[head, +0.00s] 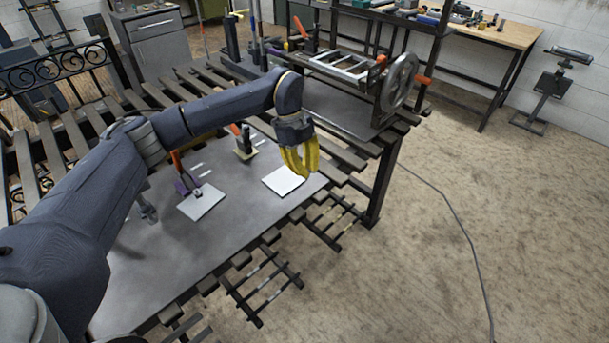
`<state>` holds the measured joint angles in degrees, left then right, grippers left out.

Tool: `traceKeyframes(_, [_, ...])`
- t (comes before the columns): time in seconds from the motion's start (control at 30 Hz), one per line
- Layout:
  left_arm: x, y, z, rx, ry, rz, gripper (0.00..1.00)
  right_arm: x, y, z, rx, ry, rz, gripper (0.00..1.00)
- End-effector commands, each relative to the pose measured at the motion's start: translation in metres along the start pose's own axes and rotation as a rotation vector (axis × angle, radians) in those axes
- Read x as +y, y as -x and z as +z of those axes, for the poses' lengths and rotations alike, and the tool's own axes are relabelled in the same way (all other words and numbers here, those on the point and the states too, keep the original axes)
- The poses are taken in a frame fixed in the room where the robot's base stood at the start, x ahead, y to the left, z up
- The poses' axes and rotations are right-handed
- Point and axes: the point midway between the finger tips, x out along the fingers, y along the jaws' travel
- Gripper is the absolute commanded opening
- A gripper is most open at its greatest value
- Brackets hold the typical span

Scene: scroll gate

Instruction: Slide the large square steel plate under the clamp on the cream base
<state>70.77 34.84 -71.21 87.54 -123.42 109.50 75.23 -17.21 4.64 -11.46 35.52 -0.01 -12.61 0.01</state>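My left gripper (303,172) has yellow fingers that point down over the right part of the grey work table. A pale square plate (281,184) lies flat just below and left of the fingertips; whether they touch it is unclear. The clamp on the cream base (245,153) stands behind and left of this plate, partly behind my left arm, with an orange handle. The plate is apart from that clamp. A second pale square plate (203,204) of similar size lies farther left, beside a clamp with a purple base (183,188). My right gripper is not in view.
Small pale strips (197,166) lie on the table (240,222) between the clamps. Dark slats edge the table. A frame with a handwheel (399,82) stands behind at the right. The table front is mostly clear.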

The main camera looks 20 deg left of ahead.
Motion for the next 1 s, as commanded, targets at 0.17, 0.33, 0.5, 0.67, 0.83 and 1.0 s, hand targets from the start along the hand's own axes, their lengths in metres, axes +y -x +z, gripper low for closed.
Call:
traceKeyframes(0.17, [0.001, -0.030, -0.001, 0.005, 0.000, 0.003, 0.00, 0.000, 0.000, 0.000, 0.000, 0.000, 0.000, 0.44])
traceKeyframes(0.33, [0.000, -0.061, -0.002, 0.005, -0.001, 0.002, 0.00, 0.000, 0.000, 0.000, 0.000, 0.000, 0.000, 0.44])
traceKeyframes(0.5, [0.000, -0.089, -0.002, 0.005, -0.001, 0.002, 0.00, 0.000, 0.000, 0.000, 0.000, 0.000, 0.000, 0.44])
traceKeyframes(0.67, [0.000, -0.082, 0.019, 0.002, 0.004, -0.001, 0.00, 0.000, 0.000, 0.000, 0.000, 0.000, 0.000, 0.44])
traceKeyframes(0.83, [0.000, -0.077, 0.031, 0.003, 0.002, 0.000, 0.00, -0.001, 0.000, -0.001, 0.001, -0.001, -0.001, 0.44])
traceKeyframes(1.0, [0.000, -0.075, 0.036, 0.003, 0.000, -0.001, 0.00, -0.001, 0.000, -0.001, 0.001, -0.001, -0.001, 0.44])
